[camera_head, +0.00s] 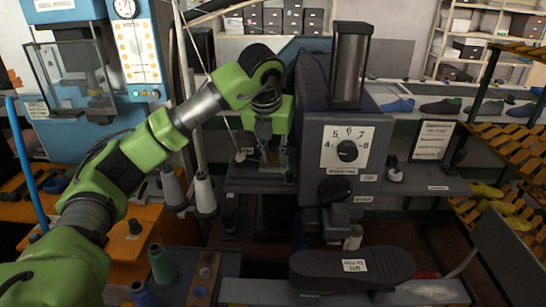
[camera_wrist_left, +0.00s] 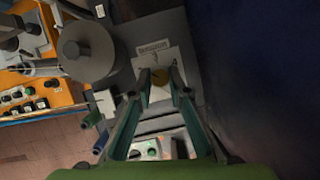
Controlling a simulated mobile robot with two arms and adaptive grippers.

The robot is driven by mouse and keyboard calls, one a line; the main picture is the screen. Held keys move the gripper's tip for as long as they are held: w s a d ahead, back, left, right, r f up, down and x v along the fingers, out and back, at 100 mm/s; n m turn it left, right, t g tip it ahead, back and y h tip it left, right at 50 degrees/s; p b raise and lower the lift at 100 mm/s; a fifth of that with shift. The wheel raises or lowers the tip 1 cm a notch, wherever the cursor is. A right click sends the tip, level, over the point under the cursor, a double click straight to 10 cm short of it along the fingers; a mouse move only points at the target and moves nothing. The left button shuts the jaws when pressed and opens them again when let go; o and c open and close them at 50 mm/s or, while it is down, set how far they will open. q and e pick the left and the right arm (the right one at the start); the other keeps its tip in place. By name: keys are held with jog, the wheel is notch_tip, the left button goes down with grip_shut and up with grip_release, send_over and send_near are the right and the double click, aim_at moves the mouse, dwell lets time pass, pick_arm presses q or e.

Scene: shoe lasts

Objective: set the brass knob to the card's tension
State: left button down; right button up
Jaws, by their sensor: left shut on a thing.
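My left gripper (camera_head: 268,150) reaches down in front of the sewing machine's left end in the head view. In the left wrist view its two fingers (camera_wrist_left: 160,82) close on the round brass knob (camera_wrist_left: 160,75), one on each side. The knob sits on a pale plate (camera_wrist_left: 172,62) with a small label; its setting cannot be read. In the head view my gripper mostly hides the knob. A white printed card (camera_head: 433,140) stands right of the machine, its text too small to read. My right gripper is not in view.
A black dial knob (camera_head: 347,151) sits on a white numbered face, with 6 at the top. A dark cylinder (camera_head: 351,65) stands above it. Thread cones (camera_head: 204,192) stand left of my gripper. A black sole-shaped piece (camera_head: 352,268) lies in front.

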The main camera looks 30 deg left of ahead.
pick_arm(q)
jog(key=shift+w+d+n+y+b, duration=0.1)
jog(key=shift+n+y+b, duration=0.5)
jog(key=shift+n, duration=0.8)
jog(key=c, duration=1.9)
grip_release()
jog(key=v, duration=1.2)
jog(key=shift+w, duration=0.25)
jog(key=shift+g, duration=0.3)
